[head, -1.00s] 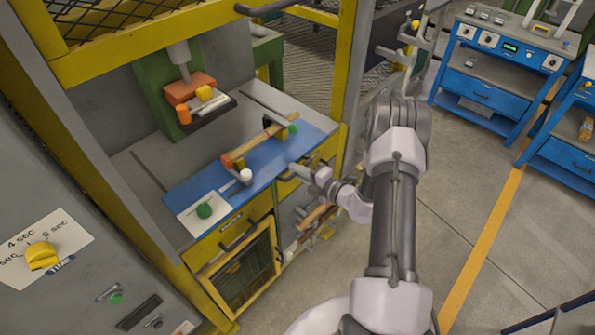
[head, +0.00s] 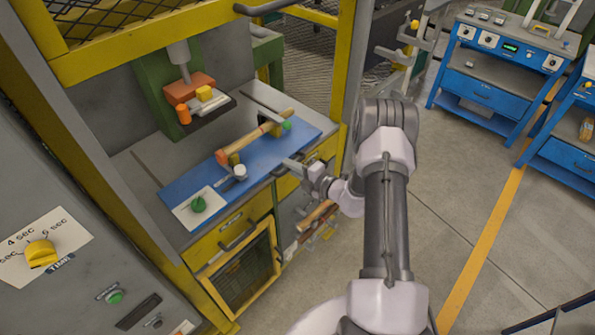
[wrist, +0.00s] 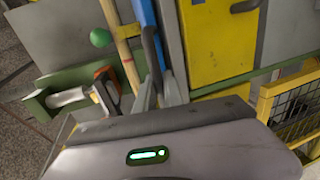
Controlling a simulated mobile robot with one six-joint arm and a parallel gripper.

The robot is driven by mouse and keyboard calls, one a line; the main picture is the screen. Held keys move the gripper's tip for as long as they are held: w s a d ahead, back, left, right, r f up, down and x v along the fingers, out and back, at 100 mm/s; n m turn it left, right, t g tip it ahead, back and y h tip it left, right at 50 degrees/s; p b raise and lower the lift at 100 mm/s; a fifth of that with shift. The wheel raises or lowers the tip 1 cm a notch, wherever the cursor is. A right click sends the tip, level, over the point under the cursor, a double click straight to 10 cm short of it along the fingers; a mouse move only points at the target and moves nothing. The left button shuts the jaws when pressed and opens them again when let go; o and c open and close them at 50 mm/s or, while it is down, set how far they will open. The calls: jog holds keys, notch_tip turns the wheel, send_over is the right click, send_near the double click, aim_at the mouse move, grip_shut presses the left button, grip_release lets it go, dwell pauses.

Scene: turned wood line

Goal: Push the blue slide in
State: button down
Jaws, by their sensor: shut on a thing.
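The blue slide (head: 268,157) lies on the grey machine table, its front side along the table's front edge. It carries a long turned wood piece (head: 258,134) on low supports, and a white plate with a green knob (head: 198,204) at its left end. My gripper (head: 295,165) is at the slide's front edge, right of its middle. In the wrist view my gripper (wrist: 155,92) is shut on a dark grey handle (wrist: 150,45) beside the slide's blue edge (wrist: 144,12). The wood piece (wrist: 121,45) shows left of it. The handle's far end is hidden between the fingers.
A green press with an orange block (head: 188,90) stands behind the slide. Yellow drawer fronts (head: 232,222) and a mesh bin (head: 245,277) lie below. A yellow post (head: 348,75) rises just right of the table. Open floor lies to the right.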

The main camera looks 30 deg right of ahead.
aim_at(265, 150)
jog(key=x, duration=0.3)
jog(key=r+x, duration=0.1)
jog(key=x, duration=0.1)
jog(key=b+x, duration=0.1)
jog(key=x, duration=0.2)
jog(key=shift+w+a+r, duration=0.15)
jog(key=shift+w+r, duration=0.15)
jog(key=shift+w, duration=0.2)
jog(key=shift+w+a, duration=0.15)
jog(key=shift+w, duration=0.25)
jog(key=shift+r, duration=0.2)
jog(key=shift+w, duration=0.1)
jog(key=c, duration=1.5)
grip_release()
jog(key=shift+w, duration=0.1)
jog(key=shift+f, duration=0.1)
